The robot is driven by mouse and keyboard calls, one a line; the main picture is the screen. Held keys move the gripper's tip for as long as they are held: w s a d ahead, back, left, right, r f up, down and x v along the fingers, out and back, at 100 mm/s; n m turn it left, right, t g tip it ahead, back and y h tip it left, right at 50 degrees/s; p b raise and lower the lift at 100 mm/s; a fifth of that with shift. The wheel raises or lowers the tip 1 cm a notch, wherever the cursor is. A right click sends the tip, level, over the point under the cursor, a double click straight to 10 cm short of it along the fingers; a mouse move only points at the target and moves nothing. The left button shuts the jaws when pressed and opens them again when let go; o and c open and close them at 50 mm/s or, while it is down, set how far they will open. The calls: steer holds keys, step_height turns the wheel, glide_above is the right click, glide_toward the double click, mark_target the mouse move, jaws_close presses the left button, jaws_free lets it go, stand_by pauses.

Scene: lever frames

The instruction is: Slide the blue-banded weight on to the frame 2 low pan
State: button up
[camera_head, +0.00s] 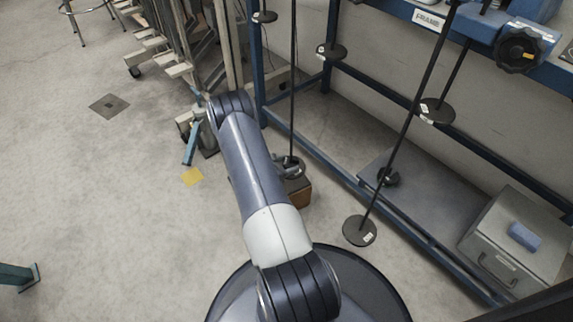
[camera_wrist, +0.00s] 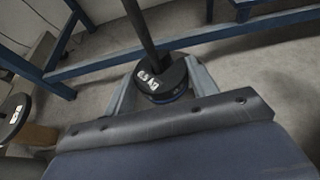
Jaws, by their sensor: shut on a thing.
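The blue-banded weight (camera_wrist: 165,82) is a dark disc with a white label and a thin blue edge. In the wrist view it sits between the two grey fingers of my gripper (camera_wrist: 161,86), which is shut on it. A dark upright rod (camera_wrist: 139,28) meets the weight at its top; whether the weight rests on a pan is hidden. In the head view a hanging rod (camera_head: 293,80) ends at a dark disc (camera_head: 288,167) beside my arm. My gripper is mostly hidden there. Another low pan (camera_head: 360,231) hangs at the right.
A brown box (camera_head: 298,190) stands on the floor by the rod. The blue rack (camera_head: 340,172) runs behind, with a grey metal case (camera_head: 515,240) on its lower shelf. More pans (camera_head: 437,110) hang higher. The floor at the left is mostly clear.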

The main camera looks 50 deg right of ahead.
steer(key=o, duration=1.3)
steer(key=shift+p+v, duration=0.65)
steer(key=shift+v, duration=2.85)
steer(key=shift+d, duration=0.1)
steer(key=shift+b+x, duration=0.65)
steer(key=shift+x, duration=2.6)
